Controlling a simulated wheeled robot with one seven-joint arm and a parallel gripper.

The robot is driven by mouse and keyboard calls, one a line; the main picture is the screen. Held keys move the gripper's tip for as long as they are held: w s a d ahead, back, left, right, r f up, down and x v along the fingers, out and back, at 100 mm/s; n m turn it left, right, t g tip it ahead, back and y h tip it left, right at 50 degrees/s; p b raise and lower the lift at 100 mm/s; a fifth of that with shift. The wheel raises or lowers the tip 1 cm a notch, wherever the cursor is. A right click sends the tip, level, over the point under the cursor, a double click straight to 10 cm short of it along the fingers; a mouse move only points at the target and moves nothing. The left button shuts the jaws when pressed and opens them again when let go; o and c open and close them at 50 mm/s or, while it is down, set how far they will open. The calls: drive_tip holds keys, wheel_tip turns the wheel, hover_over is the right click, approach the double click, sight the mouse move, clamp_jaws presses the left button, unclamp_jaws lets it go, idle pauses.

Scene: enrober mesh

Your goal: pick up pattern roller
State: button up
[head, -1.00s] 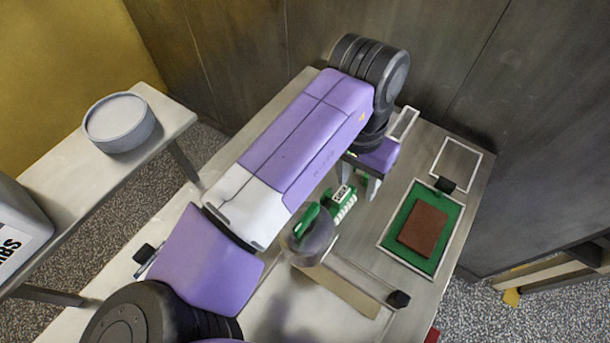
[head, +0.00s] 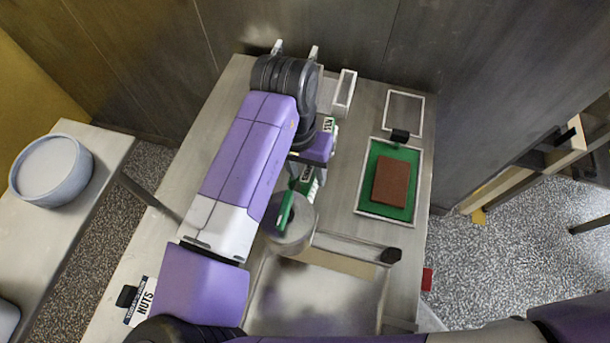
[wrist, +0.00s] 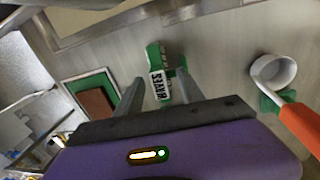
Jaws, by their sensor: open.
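The pattern roller (wrist: 160,72), green and white with a lettered label, lies on the worktop in the wrist view. In the head view its green and white body (head: 307,180) shows partly beside my forearm. My gripper (wrist: 160,83) is open, and its two fingers point toward the roller, one on each side of it in the picture. I cannot tell how high the fingers are above it. In the head view my wrist hides the fingertips.
A round grey pot (head: 290,235) with a green piece stands near the framed belt (head: 315,300). A green tray (head: 366,203) with a brown slab lies to the right. An orange handle (wrist: 300,125) shows in the wrist view. A bowl (head: 50,170) stands on the left table.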

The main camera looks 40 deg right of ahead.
clamp_jaws()
drive_tip(key=shift+r, duration=0.1)
idle(0.4)
wheel_tip(320, 180, up, 20)
drive_tip(key=p, duration=0.1)
drive_tip(key=shift+p, duration=0.3)
